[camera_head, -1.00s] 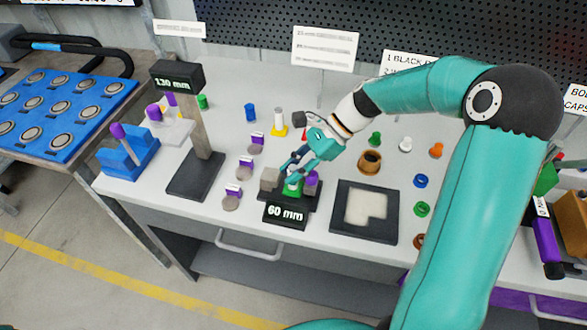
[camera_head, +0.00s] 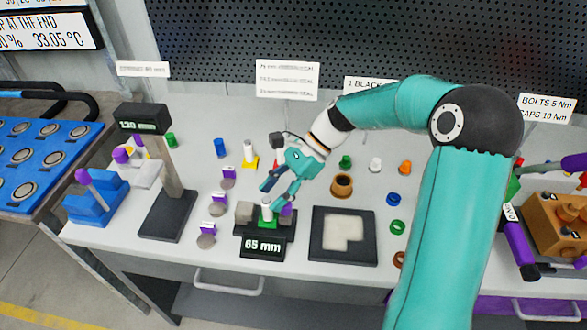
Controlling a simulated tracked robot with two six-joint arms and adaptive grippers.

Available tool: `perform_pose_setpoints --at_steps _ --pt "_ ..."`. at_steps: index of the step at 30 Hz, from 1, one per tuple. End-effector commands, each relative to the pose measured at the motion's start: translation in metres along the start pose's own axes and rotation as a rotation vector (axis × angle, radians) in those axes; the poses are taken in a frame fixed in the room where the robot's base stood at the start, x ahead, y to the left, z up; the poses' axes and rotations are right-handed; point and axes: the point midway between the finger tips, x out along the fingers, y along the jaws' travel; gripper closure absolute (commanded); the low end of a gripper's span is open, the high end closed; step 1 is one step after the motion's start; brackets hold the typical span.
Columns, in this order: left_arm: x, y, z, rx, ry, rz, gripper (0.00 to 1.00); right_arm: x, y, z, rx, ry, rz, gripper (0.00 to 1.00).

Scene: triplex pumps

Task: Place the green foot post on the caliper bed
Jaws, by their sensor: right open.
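The green foot post (camera_head: 267,213), a white post on a green base, stands upright on the caliper bed (camera_head: 263,230), between a grey jaw block on the left and a purple-marked part on the right. The caliper's front display (camera_head: 262,246) reads 65 mm. My right gripper (camera_head: 274,195) is open just above and behind the post, its fingers apart and clear of it as far as I can tell. The purple-marked part is partly hidden by the fingers. My left gripper is not in view.
A post with a yellow foot (camera_head: 250,155) stands behind. A dark tray (camera_head: 343,235) with a pale inset lies right of the caliper. Purple-tagged discs (camera_head: 217,206) and small coloured parts surround the arm.

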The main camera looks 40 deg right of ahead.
Motion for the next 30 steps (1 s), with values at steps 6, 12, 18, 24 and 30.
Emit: perform_pose_setpoints --at_steps 6,12,18,24,30 --pt "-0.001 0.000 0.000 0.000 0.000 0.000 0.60 -0.047 -0.001 -0.001 0.000 0.002 -0.005 0.51" --pt "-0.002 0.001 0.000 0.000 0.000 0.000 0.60 -0.079 -0.001 -0.001 0.001 0.001 -0.005 0.51" --pt "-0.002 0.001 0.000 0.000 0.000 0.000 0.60 -0.092 0.000 0.000 0.001 0.000 -0.001 0.51" --pt "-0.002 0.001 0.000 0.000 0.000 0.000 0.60 -0.093 0.000 0.000 0.001 0.000 -0.001 0.51" --pt "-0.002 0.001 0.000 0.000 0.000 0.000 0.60 -0.093 0.000 -0.001 0.001 0.000 -0.001 0.51"
